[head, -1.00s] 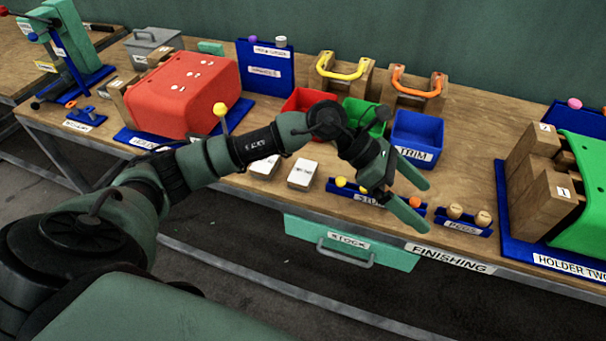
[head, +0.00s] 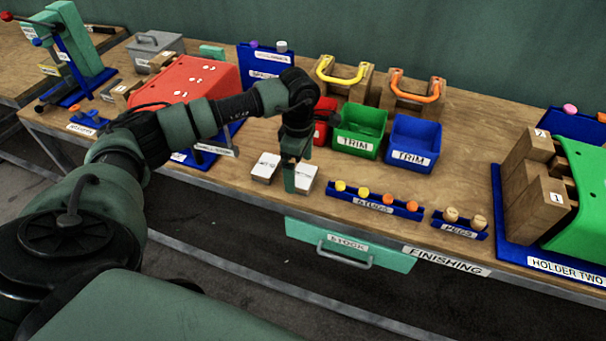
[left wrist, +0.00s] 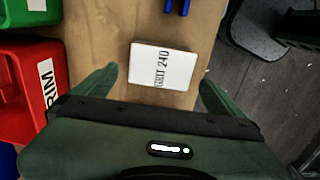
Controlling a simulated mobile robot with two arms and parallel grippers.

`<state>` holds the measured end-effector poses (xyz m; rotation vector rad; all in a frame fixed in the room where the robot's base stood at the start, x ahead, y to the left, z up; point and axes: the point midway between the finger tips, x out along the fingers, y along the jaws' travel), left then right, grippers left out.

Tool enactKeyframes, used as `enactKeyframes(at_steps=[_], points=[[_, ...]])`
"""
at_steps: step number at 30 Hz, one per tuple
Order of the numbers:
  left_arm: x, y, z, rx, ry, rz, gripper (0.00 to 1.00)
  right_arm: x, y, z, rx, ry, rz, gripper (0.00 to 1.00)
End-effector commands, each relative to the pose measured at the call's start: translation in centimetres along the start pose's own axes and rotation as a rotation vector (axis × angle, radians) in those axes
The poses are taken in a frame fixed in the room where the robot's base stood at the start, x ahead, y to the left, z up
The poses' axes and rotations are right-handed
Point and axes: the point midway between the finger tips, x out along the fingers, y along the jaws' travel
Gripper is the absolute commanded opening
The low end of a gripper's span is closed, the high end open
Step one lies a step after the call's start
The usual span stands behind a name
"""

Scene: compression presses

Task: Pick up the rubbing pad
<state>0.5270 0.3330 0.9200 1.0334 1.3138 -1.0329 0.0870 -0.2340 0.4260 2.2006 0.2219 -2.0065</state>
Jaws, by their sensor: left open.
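Two white block-shaped pads lie side by side near the bench's front edge: a left pad (head: 265,166) and a right pad (head: 306,177). My left gripper (head: 290,184) is above them, pointing down, and covers part of the right pad in the head view. In the left wrist view, a white pad marked GRIT 240 (left wrist: 162,66) lies ahead of the gap between the two spread fingers (left wrist: 158,80). The gripper is open and empty. The other pad does not show in that view. My right gripper is not in view.
Red (head: 322,118), green (head: 360,128) and blue (head: 415,143) bins stand behind and right of the pads. A blue stud tray (head: 350,200) lies to the right along the front edge. A red housing (head: 195,85) stands left.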

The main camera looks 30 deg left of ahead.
Motion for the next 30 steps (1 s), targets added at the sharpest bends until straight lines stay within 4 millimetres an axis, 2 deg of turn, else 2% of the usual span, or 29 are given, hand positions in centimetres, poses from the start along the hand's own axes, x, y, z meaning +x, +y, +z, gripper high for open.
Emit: enactKeyframes(at_steps=[4, 11, 15, 18, 26, 30], points=[[1.22, 0.00, 0.06, 0.001, -0.001, 0.000, 1.00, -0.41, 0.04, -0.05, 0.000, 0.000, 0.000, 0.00], [1.41, 0.02, 0.08, 0.001, -0.001, 0.001, 1.00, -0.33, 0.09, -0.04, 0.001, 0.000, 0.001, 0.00], [1.39, 0.02, 0.10, 0.001, -0.001, 0.001, 0.61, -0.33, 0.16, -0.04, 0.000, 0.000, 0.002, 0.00], [1.39, 0.02, 0.10, 0.001, -0.002, 0.001, 0.37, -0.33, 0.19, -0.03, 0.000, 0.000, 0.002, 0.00], [1.26, 0.04, 0.12, 0.001, -0.002, 0.002, 0.37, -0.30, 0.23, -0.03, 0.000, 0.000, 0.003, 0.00], [0.55, 0.09, 0.15, 0.001, -0.003, 0.004, 0.37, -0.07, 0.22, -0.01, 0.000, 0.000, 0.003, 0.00]])
